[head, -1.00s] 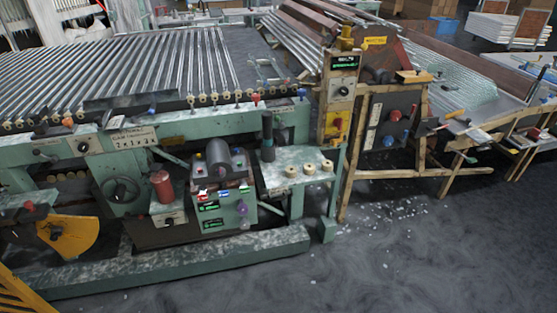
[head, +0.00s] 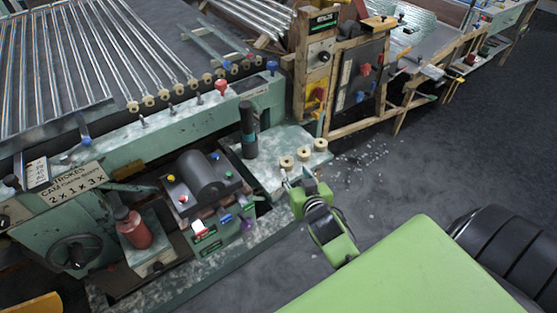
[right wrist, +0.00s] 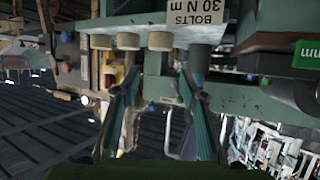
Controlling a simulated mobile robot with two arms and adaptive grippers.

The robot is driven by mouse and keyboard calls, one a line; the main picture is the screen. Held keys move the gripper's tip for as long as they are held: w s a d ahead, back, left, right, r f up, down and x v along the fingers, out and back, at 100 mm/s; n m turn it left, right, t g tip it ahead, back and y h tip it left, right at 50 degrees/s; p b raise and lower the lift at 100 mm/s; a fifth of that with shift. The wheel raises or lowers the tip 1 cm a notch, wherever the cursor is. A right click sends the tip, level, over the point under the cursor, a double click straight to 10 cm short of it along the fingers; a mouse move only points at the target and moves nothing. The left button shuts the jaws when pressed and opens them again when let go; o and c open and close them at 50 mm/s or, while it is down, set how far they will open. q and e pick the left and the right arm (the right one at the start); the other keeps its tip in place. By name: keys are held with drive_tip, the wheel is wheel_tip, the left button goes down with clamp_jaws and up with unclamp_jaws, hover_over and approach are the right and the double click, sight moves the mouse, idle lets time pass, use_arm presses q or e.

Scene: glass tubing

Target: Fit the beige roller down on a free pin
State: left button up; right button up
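Three beige rollers stand on a small green shelf (head: 262,176) at the machine's right end: a near one (head: 287,162), a middle one (head: 303,154) and a far one (head: 320,145). My right gripper (head: 296,175) is just in front of the near rollers, open and empty. In the right wrist view its fingers (right wrist: 159,75) are spread, with the rollers (right wrist: 128,41) beyond the tips and apart from them. Short bare pins (head: 142,122) (head: 172,108) stand on the green rail; other beige rollers (head: 149,101) line the rail's far side. My left gripper is out of view.
A dark upright cylinder (head: 248,130) stands at the shelf's left. A red knob (head: 221,86) and a blue knob (head: 272,66) rise from the rail. A control box (head: 203,185) and red canister (head: 134,229) stand in front. The floor right of the shelf is open.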

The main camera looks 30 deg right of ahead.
sight(286, 160)
drive_tip(key=x, duration=0.7)
drive_tip(key=shift+d+f, duration=0.1)
drive_tip(key=shift+f+x, duration=0.2)
drive_tip(key=shift+x, duration=1.1)
drive_tip(key=shift+f+x, duration=0.2)
drive_tip(key=shift+x, duration=1.1)
drive_tip(key=shift+s, duration=0.15)
drive_tip(key=c, duration=0.8)
